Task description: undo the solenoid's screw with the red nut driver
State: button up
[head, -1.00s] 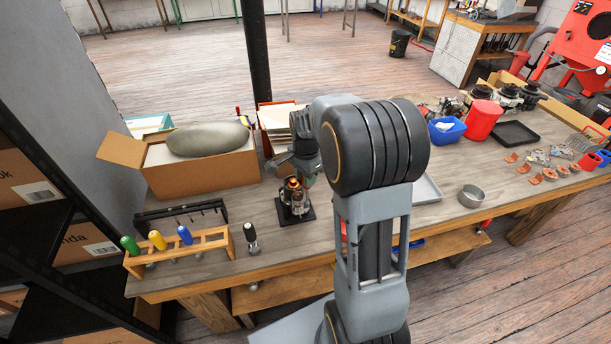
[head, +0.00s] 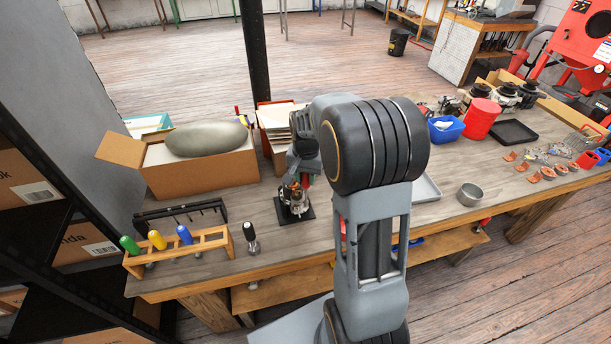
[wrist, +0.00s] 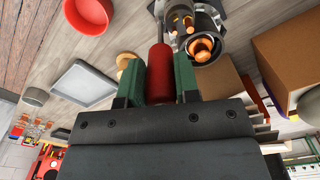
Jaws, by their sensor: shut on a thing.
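My gripper (wrist: 158,78) is shut on the red nut driver (wrist: 160,70), with a green finger on either side of its handle. The driver's thin metal shaft points away from the gripper, beside the metal unit with copper-coloured parts (wrist: 202,48), which seems to be the solenoid assembly. In the head view this unit (head: 292,197) stands on a small black base (head: 301,214), and a bit of the red driver handle (head: 305,181) shows just above it. I cannot make out the screw or whether the driver's tip touches it.
A wooden rack (head: 212,240) with green, yellow and blue drivers stands at front left, a black-handled tool (head: 251,238) beside it. A cardboard box (head: 202,174) is behind. A grey tray (head: 427,187), metal bowl (head: 469,195) and red container (head: 481,119) lie to the right.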

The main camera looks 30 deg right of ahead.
jog(key=n, duration=0.5)
jog(key=shift+d, duration=0.1)
jog(key=shift+n, duration=1.1)
jog(key=n, duration=0.3)
jog(key=shift+d, duration=0.1)
jog(key=n, duration=0.4)
jog(key=shift+d, duration=0.1)
